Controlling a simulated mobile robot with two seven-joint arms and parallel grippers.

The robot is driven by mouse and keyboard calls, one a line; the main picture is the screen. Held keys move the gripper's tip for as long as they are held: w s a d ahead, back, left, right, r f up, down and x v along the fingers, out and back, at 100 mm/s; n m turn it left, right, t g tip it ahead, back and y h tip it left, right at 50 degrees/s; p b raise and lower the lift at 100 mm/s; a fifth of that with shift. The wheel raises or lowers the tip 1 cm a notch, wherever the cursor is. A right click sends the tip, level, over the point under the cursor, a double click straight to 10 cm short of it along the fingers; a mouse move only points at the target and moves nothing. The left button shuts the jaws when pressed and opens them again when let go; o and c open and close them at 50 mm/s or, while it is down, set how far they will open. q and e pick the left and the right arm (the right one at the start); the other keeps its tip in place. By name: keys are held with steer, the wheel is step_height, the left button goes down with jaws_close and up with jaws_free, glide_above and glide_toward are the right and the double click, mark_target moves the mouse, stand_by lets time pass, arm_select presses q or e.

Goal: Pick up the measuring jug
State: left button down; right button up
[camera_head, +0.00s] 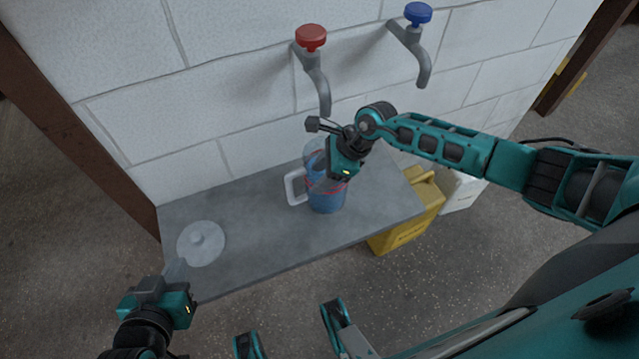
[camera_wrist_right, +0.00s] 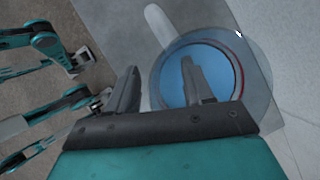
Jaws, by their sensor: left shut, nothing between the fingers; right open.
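The measuring jug (camera_head: 328,197) stands upright on the grey bench. It is clear, with blue contents, a red line and a pale handle (camera_head: 295,187) on its left. My right gripper (camera_head: 319,179) is over the jug and hides part of its upper side. In the right wrist view the jug (camera_wrist_right: 222,66) is seen from above. There my right gripper (camera_wrist_right: 159,72) is open, one finger over the jug's mouth and the other outside its rim. I cannot tell whether either finger touches it. My left gripper (camera_head: 178,268) is shut and empty near the bench's front left corner.
A red-topped tap (camera_head: 312,45) and a blue-topped tap (camera_head: 416,25) stick out from the block wall. A yellow container (camera_head: 410,225) stands below the bench's right end.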

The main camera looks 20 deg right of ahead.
steer(key=shift+w+a+f, duration=0.1)
steer(key=shift+a+f, duration=0.15)
steer(key=shift+f, duration=0.3)
jaws_close()
stand_by(1.0)
steer(key=shift+a+r, duration=0.1)
steer(key=shift+r, duration=0.05)
